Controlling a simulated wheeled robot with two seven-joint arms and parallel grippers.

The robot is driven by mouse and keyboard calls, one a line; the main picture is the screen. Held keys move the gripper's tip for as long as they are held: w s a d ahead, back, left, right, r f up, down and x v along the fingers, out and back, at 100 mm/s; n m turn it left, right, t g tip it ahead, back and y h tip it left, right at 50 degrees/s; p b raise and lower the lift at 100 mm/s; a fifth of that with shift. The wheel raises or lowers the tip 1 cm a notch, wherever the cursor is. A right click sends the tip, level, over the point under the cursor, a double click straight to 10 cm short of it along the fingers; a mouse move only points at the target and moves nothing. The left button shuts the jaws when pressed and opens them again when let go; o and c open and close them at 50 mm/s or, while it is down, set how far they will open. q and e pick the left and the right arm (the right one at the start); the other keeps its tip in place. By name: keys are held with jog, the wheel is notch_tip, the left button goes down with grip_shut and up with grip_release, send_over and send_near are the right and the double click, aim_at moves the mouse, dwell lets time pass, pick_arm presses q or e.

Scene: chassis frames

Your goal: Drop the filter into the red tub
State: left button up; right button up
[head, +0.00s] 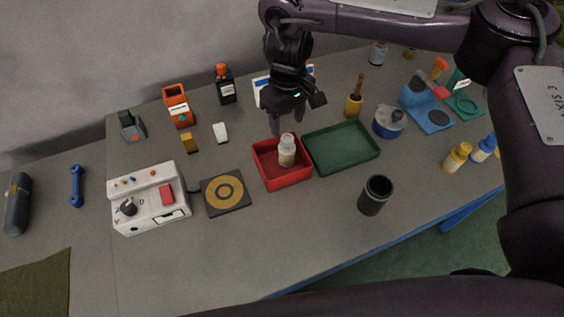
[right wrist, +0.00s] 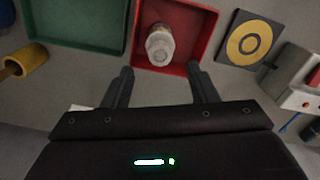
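The red tub (head: 268,176) stands near the middle of the table. A small whitish bottle-shaped piece, which seems to be the filter (head: 287,152), stands about upright inside it. In the right wrist view the filter (right wrist: 160,46) is within the walls of the red tub (right wrist: 187,66), ahead of the fingertips. My right gripper (head: 287,122) is above the tub's back edge, its fingers apart and nothing between them. The open fingers also show in the right wrist view (right wrist: 160,72). My left gripper is not in view.
A green tray (head: 345,152) adjoins the tub on the right. A black square with a yellow ring (head: 225,192) and a white control box (head: 150,200) lie left. A black cup (head: 375,195) stands front right. The table front between them is clear.

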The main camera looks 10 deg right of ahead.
jog(key=shift+r, duration=0.3)
notch_tip(320, 180, up, 7)
dwell(0.4)
dwell(0.3)
